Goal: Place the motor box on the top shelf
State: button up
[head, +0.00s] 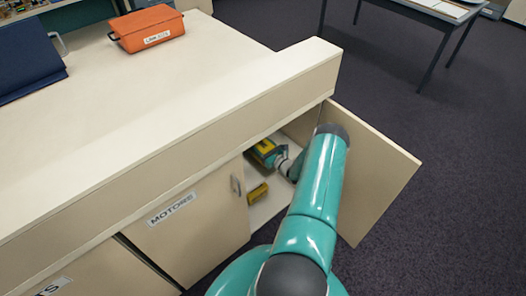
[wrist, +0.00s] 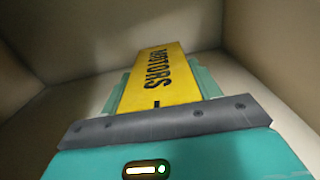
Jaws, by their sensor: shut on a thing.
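The yellow motor box (head: 264,148) is inside the open cabinet, up near its top, at the end of my arm. In the wrist view the yellow box (wrist: 165,72) bears the word MOTORS and lies between the teal fingers of my gripper (wrist: 160,88). My gripper (head: 276,158) is shut on the box in the head view. The pale cabinet walls surround the box in the wrist view. Whether the box touches a shelf under it cannot be told. My arm hides part of the cabinet opening.
The cabinet door (head: 372,180) stands open to the right of my arm. A smaller yellow thing (head: 258,192) sits lower inside. A closed door labelled MOTORS (head: 195,230) is at left. An orange case (head: 147,28) and a dark blue case (head: 25,58) stand on the counter (head: 180,85).

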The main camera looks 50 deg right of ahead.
jog(key=shift+w+d+f, duration=0.1)
jog(key=shift+d+f, duration=0.05)
jog(key=shift+f, duration=1.5)
jog(key=shift+f, duration=0.15)
jog(key=o, duration=1.4)
jog(key=s, duration=0.4)
jog(key=s+a, duration=0.1)
jog(key=s, duration=0.7)
jog(key=shift+a, duration=0.2)
